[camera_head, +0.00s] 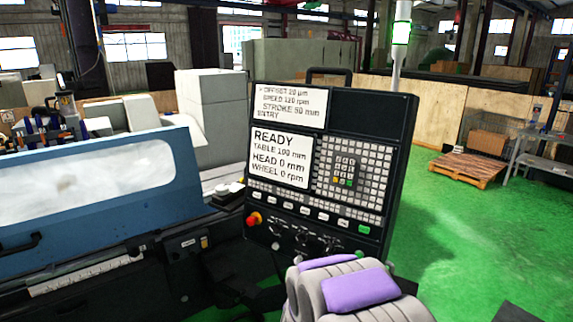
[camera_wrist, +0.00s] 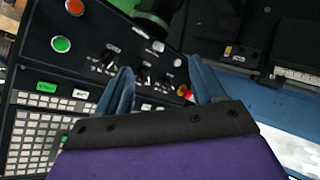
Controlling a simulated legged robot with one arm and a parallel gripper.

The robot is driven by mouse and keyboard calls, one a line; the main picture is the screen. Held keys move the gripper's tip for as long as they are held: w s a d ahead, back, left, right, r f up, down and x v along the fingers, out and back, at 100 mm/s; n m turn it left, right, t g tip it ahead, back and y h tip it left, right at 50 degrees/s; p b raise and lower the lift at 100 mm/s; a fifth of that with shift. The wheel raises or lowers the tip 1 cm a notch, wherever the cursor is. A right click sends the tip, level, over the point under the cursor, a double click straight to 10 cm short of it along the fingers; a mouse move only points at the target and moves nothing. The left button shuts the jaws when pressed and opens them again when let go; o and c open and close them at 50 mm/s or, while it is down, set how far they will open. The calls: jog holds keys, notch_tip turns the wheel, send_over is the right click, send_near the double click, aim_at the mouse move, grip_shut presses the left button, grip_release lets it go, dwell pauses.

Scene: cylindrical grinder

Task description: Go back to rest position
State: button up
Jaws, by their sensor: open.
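My gripper shows in the wrist view (camera_wrist: 160,90) with its two blue-grey fingers spread apart and nothing between them. It faces the lower part of the grinder's control panel (camera_head: 395,150). Behind the fingers in the wrist view are black knobs, a green button (camera_wrist: 61,44), an orange-red button (camera_wrist: 75,7) and a red and yellow knob (camera_wrist: 186,92). My grey and purple arm shows at the bottom of the head view, in front of the panel's lower edge. The fingers cannot be made out in the head view. The panel screen (camera_head: 281,158) reads READY.
The grinder's blue guard with its window (camera_head: 90,190) stands left of the panel. Open green floor (camera_head: 480,225) lies to the right. A wooden pallet (camera_head: 468,168) with a box and a grey table (camera_head: 545,135) stand farther back there.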

jog(key=s+d+m+g+b, duration=0.2)
jog(key=s+d+g+b, duration=0.1)
jog(key=s, duration=1.2)
jog(key=s+d+r+m+g+b, duration=0.1)
jog(key=s+g, duration=0.4)
jog(key=s, duration=1)
jog(key=s+d+r+m+g+y+b, duration=0.1)
jog(key=s+d+m+g+b, duration=0.2)
jog(key=s, duration=1.2)
jog(key=d+g+b, duration=0.1)
jog(key=d+b, duration=0.1)
jog(key=b, duration=0.1)
jog(key=shift+s+g, duration=0.2)
jog(key=shift+g, duration=0.1)
jog(key=shift+r, duration=0.1)
jog(key=shift+c, duration=0.3)
